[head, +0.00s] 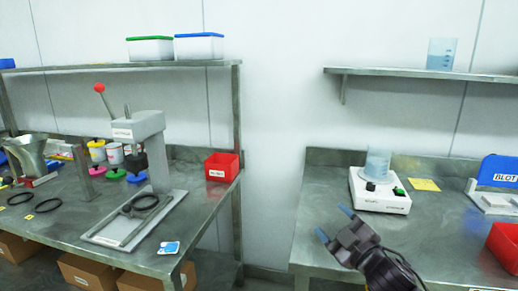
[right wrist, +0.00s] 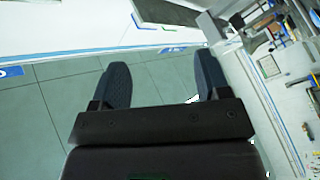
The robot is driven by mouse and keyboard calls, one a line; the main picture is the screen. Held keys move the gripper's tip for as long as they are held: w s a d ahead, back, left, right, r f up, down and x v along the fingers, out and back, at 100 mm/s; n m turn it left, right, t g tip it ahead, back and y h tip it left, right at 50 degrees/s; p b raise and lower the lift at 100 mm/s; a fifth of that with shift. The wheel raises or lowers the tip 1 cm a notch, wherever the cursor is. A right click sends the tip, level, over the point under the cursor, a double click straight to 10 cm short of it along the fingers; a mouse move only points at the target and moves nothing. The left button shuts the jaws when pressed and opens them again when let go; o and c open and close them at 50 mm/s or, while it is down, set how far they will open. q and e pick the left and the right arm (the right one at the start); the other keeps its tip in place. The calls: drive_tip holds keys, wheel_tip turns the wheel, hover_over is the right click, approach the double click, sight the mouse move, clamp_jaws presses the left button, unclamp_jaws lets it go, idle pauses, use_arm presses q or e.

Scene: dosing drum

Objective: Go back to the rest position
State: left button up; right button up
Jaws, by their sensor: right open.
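My right gripper (head: 333,222) is in the head view at the lower right, above the front edge of the right bench (head: 310,240). Its two blue-tipped fingers are apart with nothing between them. In the right wrist view the open fingers (right wrist: 163,88) show against a grey-green tiled floor (right wrist: 75,115). My left gripper is not in the head view.
A white stirrer (head: 378,190) with a beaker (head: 378,163) stands behind the right gripper. A red bin (head: 505,245) is at the right. The left bench holds a lever press (head: 140,135) and a red box (head: 222,167). A gap separates the benches.

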use_arm(q)
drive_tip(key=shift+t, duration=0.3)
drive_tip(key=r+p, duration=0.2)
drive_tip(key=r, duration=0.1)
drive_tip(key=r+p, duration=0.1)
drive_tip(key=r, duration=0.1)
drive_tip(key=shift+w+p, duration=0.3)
drive_tip(key=shift+p, duration=0.1)
use_arm(e)
drive_tip(key=s+d+f+m+g+h, duration=0.2)
drive_tip(key=s+d+f+m+h, duration=0.1)
drive_tip(key=s+f, duration=0.6)
drive_tip(key=s+d+f+m+g+h, duration=0.2)
drive_tip(key=s+f+m, duration=0.3)
drive_tip(key=s+f, duration=0.4)
drive_tip(key=s+d+f+m+g+h, duration=0.2)
drive_tip(key=s+d+f+m, duration=0.3)
drive_tip(key=s, duration=1.3)
wheel_tip(320, 180, down, 4)
drive_tip(key=shift+r+g+h, duration=0.1)
drive_tip(key=shift+g+h, duration=0.3)
drive_tip(key=shift+h, duration=0.4)
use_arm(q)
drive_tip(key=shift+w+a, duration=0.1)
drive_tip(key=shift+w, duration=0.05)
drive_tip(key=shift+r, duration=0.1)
